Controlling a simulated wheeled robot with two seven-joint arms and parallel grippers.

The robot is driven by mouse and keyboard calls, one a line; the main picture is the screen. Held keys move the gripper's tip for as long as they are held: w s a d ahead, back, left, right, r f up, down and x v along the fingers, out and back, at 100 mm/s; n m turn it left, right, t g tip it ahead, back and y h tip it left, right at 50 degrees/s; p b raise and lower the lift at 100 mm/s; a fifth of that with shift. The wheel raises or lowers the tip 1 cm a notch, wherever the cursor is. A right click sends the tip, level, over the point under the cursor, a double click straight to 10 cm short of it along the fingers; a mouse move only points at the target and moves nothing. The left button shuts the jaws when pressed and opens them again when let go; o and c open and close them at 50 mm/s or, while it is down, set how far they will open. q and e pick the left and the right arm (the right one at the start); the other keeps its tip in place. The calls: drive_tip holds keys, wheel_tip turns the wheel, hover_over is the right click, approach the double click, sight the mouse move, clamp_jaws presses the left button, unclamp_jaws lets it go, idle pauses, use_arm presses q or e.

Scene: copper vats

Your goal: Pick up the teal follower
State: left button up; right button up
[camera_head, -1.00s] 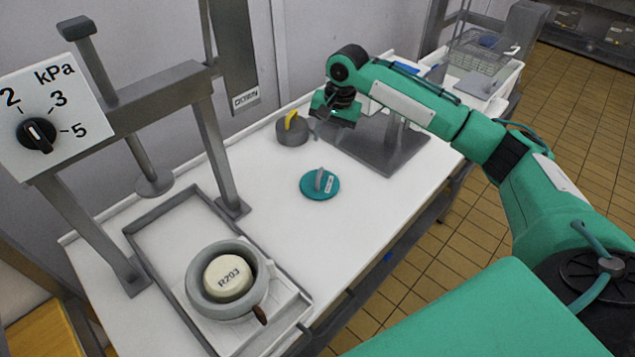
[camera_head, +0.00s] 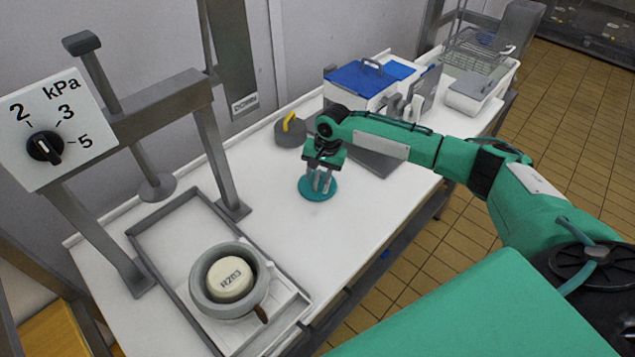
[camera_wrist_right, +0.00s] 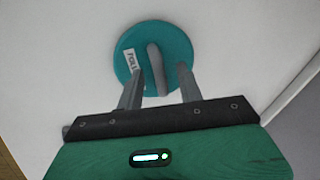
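The teal follower (camera_head: 318,189) is a flat round disc lying on the white table. In the right wrist view the teal follower (camera_wrist_right: 178,47) shows a grey upright bar handle (camera_wrist_right: 156,68) and a white label. My right gripper (camera_head: 321,184) is right above it, pointing down. In the wrist view my right gripper (camera_wrist_right: 158,80) is open, with one finger on each side of the handle and gaps between. Whether the fingertips touch the disc I cannot tell. My left gripper is not in view.
A grey round weight with a yellow handle (camera_head: 290,131) stands just behind the follower. A press frame (camera_head: 160,100) with a tray (camera_head: 165,235) and a grey ring mould holding a cheese marked R203 (camera_head: 229,279) is at left. A blue-lidded box (camera_head: 357,80) stands behind my arm.

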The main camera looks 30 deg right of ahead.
clamp_jaws()
drive_tip(key=shift+r, duration=0.1)
idle(0.3)
